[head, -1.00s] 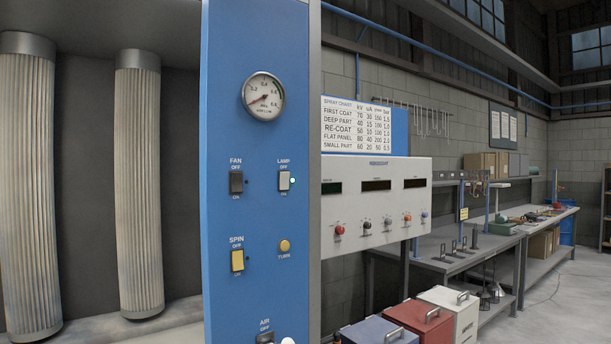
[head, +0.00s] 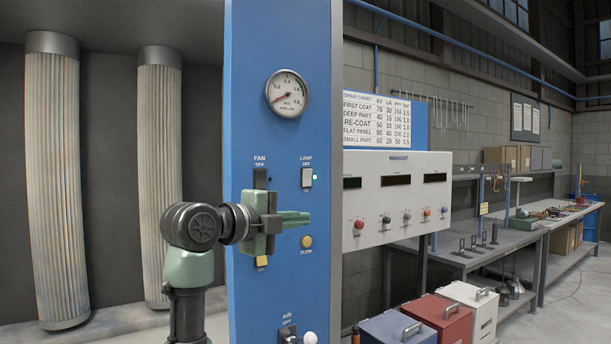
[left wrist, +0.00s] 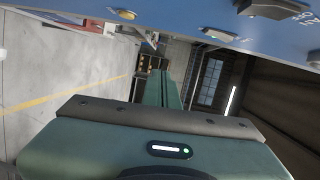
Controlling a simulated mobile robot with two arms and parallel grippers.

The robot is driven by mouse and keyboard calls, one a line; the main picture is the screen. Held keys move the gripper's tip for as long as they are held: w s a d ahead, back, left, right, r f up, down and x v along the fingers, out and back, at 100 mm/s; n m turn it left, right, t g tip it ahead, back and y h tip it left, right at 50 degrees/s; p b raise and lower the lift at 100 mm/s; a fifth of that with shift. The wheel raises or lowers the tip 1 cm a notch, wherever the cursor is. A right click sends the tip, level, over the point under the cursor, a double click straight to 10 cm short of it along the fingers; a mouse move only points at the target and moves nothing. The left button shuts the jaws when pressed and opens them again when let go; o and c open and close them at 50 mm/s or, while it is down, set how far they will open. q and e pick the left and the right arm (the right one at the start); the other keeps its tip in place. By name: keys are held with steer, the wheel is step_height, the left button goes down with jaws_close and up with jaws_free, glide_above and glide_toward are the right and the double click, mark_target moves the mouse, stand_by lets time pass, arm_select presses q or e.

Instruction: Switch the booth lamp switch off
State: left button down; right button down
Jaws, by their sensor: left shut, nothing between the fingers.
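The lamp switch (head: 307,177) is a white rocker on the blue panel (head: 285,130), labelled LAMP, with OFF above it. A small green light glows at its right edge. My left gripper (head: 308,218) is in front of the panel, below the lamp switch and apart from it in the picture. Its green fingers are shut and empty, pointing right. In the left wrist view the shut fingers (left wrist: 165,88) reach away from the camera, with the blue panel along the top. My right gripper is not in view.
The dark fan switch (head: 260,178) is left of the lamp switch. The yellow spin switch (head: 262,261) is partly hidden behind my gripper. A yellow turn button (head: 307,242) sits just below the fingers. A pressure gauge (head: 286,94) is above. A white control box (head: 395,195) stands right.

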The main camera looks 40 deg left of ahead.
mark_target(304, 174)
arm_select(q)
steer(key=s+a+r+m+t, duration=0.1)
steer(key=s+r+m, duration=0.1)
steer(key=r, duration=0.5)
steer(key=shift+s+a+r+t+h, duration=0.3)
steer(key=shift+s+h, duration=0.1)
steer(key=shift+s, duration=0.45)
steer(key=w+p, duration=0.2)
steer(key=w, duration=0.1)
steer(key=w+a+p, duration=0.1)
steer(key=w+p, duration=0.1)
steer(key=w, duration=0.2)
steer(key=w+r+p, duration=0.1)
steer(key=w+p, duration=0.1)
steer(key=w, duration=0.2)
steer(key=shift+a, duration=0.55)
steer(key=shift+w+a+f, duration=0.1)
steer(key=shift+w+f, duration=0.1)
steer(key=shift+w, duration=0.05)
steer(key=shift+r, duration=0.1)
